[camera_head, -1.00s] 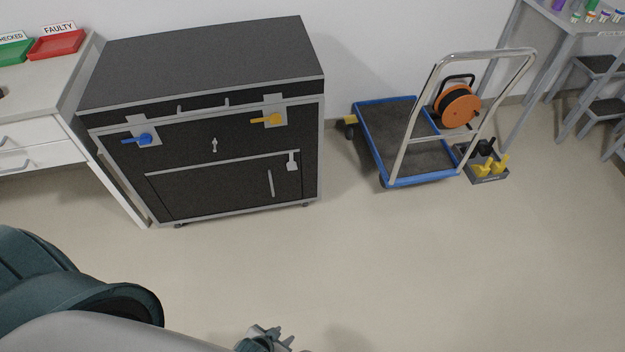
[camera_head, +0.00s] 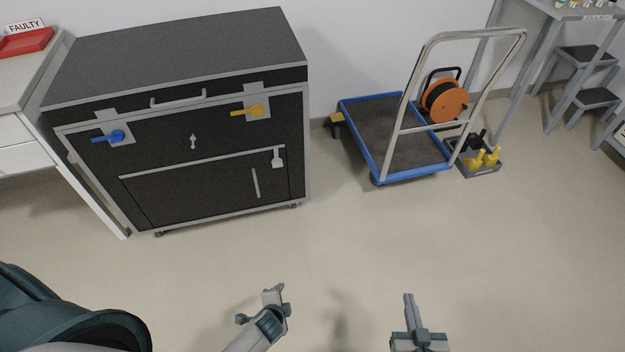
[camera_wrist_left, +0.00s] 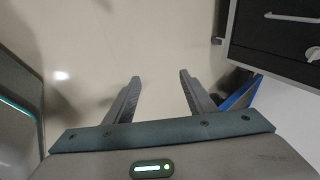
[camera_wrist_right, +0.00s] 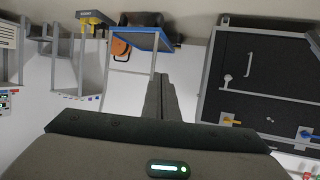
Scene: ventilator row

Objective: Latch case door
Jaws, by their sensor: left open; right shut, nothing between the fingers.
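The black case (camera_head: 215,142) with grey edges stands against the wall at the left in the head view. Its front has a blue latch handle (camera_head: 108,136) at left and a yellow latch handle (camera_head: 247,110) at right, both lying about level. Below is a closed-looking lower door (camera_head: 205,189) with a small grey latch (camera_head: 278,157) at its upper right. The case also shows in the right wrist view (camera_wrist_right: 275,62). My left gripper (camera_head: 274,296) is open and empty over the floor before the case. My right gripper (camera_head: 409,299) is shut and empty, further right, apart from the case.
A blue-edged trolley (camera_head: 412,168) with an orange cable reel (camera_head: 444,101) stands right of the case. A grey tray of yellow items (camera_head: 482,168) is beside it. A white desk (camera_head: 27,100) adjoins the case at left. The floor in front is clear.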

